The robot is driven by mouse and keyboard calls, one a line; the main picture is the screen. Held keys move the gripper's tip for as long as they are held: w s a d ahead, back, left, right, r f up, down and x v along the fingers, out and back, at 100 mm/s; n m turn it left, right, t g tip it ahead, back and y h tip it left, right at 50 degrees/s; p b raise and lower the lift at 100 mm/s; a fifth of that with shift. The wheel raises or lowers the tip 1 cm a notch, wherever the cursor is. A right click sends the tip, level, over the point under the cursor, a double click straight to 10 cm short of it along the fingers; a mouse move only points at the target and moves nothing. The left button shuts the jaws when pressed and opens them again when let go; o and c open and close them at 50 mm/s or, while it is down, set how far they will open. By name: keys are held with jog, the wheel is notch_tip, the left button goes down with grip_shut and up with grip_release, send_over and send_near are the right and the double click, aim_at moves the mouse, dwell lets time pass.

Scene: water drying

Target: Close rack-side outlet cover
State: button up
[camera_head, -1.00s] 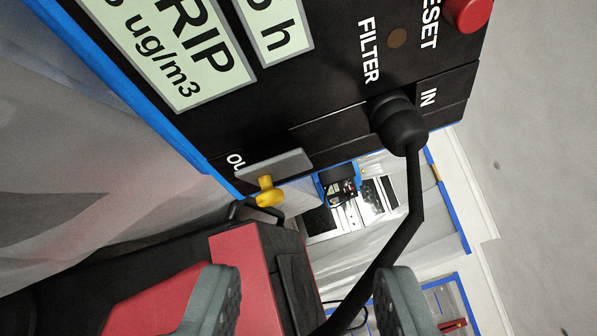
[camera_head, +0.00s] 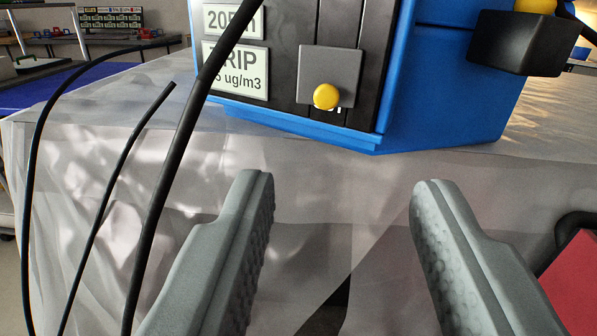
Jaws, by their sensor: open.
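A blue-cased unit (camera_head: 440,95) with a black front panel stands on the sheet-covered surface. A grey square plate (camera_head: 329,68) with a round yellow knob (camera_head: 326,96) sits at the panel's lower edge, partly over a white label there. It appears to be the outlet cover; how far it closes the outlet cannot be told. A dark block (camera_head: 522,42) with a yellow part (camera_head: 535,5) juts from the unit's right side; its role is unclear. My gripper (camera_head: 343,188) is open and empty, below and apart from the plate and knob, with one finger on each side.
Black cables (camera_head: 165,185) hang in front of the unit at left. Translucent sheeting (camera_head: 330,215) drapes below it. A red object (camera_head: 578,285) and a dark tube lie at lower right. A blue-topped table (camera_head: 65,92) stands behind at left.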

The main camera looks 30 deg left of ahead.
aim_at(326, 100)
jog(key=shift+g, duration=0.3)
jog(key=x, duration=1)
jog(key=f+x, duration=0.1)
jog(key=x, duration=0.5)
grip_shut()
